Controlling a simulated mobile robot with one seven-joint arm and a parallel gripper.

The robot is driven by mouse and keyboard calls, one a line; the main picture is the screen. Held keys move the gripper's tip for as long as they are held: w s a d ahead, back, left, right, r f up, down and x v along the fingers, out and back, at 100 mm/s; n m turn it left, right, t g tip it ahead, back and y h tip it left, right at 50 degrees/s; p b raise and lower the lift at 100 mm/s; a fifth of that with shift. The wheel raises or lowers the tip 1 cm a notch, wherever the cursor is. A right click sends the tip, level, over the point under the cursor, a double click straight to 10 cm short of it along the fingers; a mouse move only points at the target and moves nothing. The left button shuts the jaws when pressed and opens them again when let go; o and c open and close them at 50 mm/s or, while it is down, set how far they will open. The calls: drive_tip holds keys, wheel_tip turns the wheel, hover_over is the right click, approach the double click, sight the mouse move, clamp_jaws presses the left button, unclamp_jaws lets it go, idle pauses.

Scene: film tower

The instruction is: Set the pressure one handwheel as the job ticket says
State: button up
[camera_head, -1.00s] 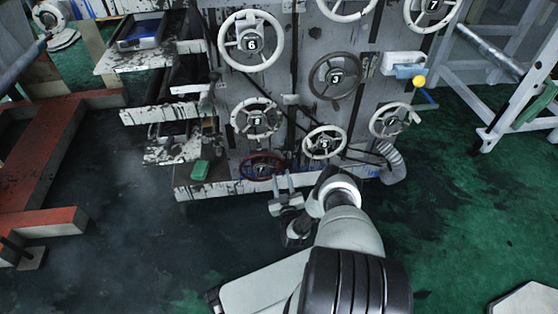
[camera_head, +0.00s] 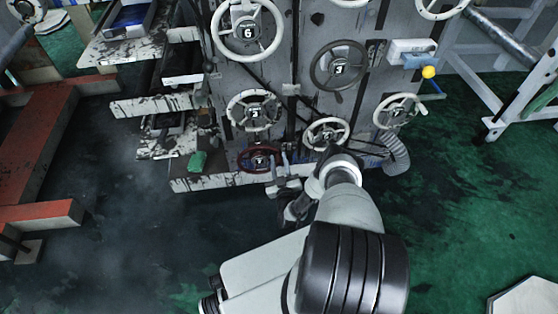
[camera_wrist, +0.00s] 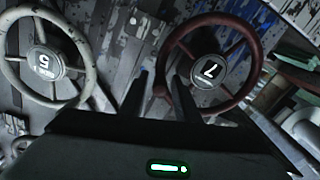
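A dark red handwheel (camera_head: 260,158) sits low on the panel. In the wrist view the red wheel (camera_wrist: 212,65) has a hub digit that looks like a 7, but I cannot be sure. My gripper (camera_head: 281,180) is in front of its right side. In the wrist view my gripper's fingers (camera_wrist: 160,92) are apart, with the left part of the red rim and a small knob seen between them. I cannot tell whether they touch it. A white handwheel marked 5 (camera_wrist: 47,63) is to the left there. No job ticket can be made out.
Other handwheels crowd the panel: a white one marked 6 (camera_head: 247,31), a dark grey one (camera_head: 339,66) and a white one (camera_head: 254,112). A green object (camera_head: 197,161) lies on the base ledge. The floor in front is clear.

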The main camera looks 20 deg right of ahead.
sight(258, 147)
clamp_jaws()
drive_tip(key=shift+r, duration=0.1)
drive_tip(key=shift+w+a+r+n+p, duration=0.2)
drive_tip(key=shift+a+r+n+p, duration=0.25)
drive_tip(key=shift+r+n+p, duration=0.5)
drive_tip(key=n, duration=0.1)
drive_tip(key=a+n, duration=0.1)
drive_tip(key=r+n, duration=0.1)
drive_tip(key=shift+w+a+p, duration=0.25)
drive_tip(key=shift+p, duration=0.15)
drive_tip(key=shift+w+a+r+n, duration=0.15)
drive_tip(key=shift+a+r+n, duration=0.1)
drive_tip(key=shift+a+n, duration=0.3)
drive_tip(key=shift+w+a+r+n, duration=0.1)
drive_tip(key=shift+a+r+n, duration=0.15)
drive_tip(key=shift+n, duration=0.45)
drive_tip(key=shift+w+a+r+n, duration=0.15)
drive_tip(key=shift+w+a+n, duration=0.1)
drive_tip(key=shift+a+n, duration=0.8)
drive_tip(key=shift+w+a+r+n, duration=0.1)
drive_tip(key=shift+w+a+n, duration=0.35)
drive_tip(key=shift+n, duration=1)
drive_tip(key=shift+s+a, duration=0.15)
drive_tip(key=shift+s, duration=0.05)
